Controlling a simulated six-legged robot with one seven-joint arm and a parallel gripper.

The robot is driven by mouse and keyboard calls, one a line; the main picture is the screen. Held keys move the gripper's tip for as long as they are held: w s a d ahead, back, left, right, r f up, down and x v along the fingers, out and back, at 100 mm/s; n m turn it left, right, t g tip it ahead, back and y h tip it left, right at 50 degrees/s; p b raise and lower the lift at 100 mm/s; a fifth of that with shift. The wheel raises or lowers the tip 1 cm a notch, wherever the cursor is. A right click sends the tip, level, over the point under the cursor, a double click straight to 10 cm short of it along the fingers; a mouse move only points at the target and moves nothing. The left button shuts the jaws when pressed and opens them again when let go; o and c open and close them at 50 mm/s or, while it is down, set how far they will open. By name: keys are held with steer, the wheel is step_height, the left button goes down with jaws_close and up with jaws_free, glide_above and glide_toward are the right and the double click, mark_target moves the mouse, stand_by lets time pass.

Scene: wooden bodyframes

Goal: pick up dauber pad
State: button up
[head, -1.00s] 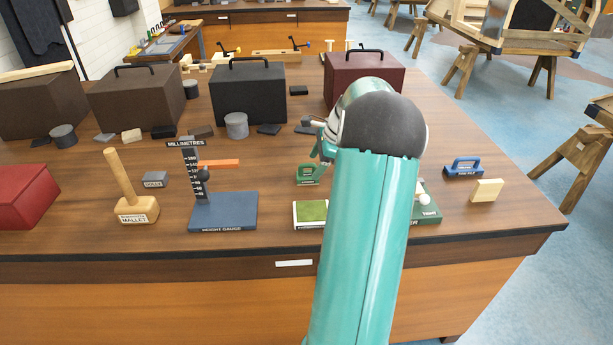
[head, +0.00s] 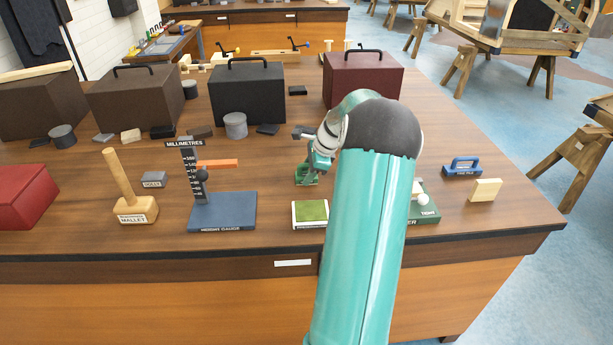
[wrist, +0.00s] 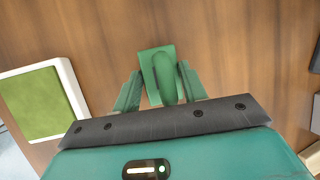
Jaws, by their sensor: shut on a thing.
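The dauber pad, which I take to be the small green block with a raised handle (head: 305,179), is on the table right of the height gauge. It shows between the two fingers in the wrist view (wrist: 155,66). My gripper (head: 314,172) reaches down over it and is shut on it; the fingers (wrist: 160,70) lie on either side of it in the wrist view. The block appears to be at table level; I cannot tell whether it is clear of the top. My gripper hides part of it in the head view.
A white tray with a green pad (head: 310,213) lies close in front, also in the wrist view (wrist: 38,102). A blue height gauge (head: 222,210) stands left, a mallet (head: 134,205) further left. A green-based tool (head: 424,210) is partly behind my arm. Dark toolboxes (head: 248,95) stand behind.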

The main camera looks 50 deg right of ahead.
steer(key=shift+r, duration=0.8)
steer(key=s+a+r, duration=0.7)
steer(key=s+r, duration=0.4)
steer(key=s, duration=0.1)
steer(key=shift+r, duration=0.2)
